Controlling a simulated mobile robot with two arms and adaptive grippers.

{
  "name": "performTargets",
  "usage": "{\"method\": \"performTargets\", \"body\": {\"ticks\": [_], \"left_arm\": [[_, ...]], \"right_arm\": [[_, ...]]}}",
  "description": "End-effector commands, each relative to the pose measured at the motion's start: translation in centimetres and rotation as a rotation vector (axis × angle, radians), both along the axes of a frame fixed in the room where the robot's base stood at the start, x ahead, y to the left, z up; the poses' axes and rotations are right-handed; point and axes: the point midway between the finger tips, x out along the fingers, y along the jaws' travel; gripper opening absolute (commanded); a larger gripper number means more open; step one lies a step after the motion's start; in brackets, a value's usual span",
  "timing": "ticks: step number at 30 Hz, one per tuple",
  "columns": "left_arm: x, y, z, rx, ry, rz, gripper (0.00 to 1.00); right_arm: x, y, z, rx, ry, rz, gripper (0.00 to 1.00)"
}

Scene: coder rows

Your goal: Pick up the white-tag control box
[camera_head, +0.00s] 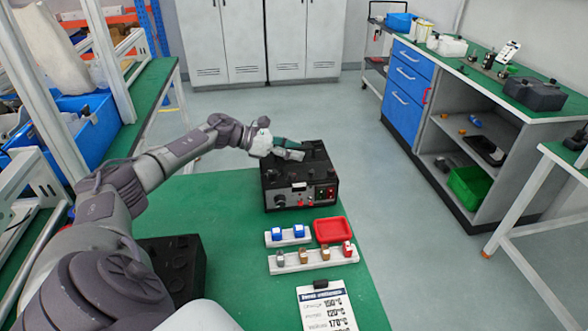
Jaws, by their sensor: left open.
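A black control box (299,190) with a small white tag on its front stands at the far end of the green table (235,230). Its front also has a dark knob and red and green parts. My left gripper (298,150) is open at the top of this box, over its back half. I cannot tell whether the fingers touch it. Part of the box's top is hidden behind the gripper. A second black box (185,262) stands at the near left of the table, partly hidden by my left arm; no tag shows on it. My right gripper is not in view.
White racks (310,258) with small blue, grey, brown and red pieces stand in front of the tagged box, beside a red tray (333,230). A printed sheet (326,308) lies nearer. A blue-drawer workbench (408,85) stands at the right, across open floor.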

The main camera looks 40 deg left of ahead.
Motion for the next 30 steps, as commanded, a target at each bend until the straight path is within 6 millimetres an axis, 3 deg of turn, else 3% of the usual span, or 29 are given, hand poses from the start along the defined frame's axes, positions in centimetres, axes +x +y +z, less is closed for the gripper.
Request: {"method": "performTargets", "body": {"ticks": [8,15,30], "left_arm": [[0.18,-0.15,-0.19,0.001,0.000,0.000,0.40],[0.16,-0.14,-0.16,0.001,0.001,0.000,0.00],[0.35,-0.03,0.60,-0.004,-0.012,0.003,0.00]], "right_arm": [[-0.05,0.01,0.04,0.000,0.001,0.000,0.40],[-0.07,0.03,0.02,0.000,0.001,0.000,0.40],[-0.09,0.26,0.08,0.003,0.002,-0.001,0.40]]}}
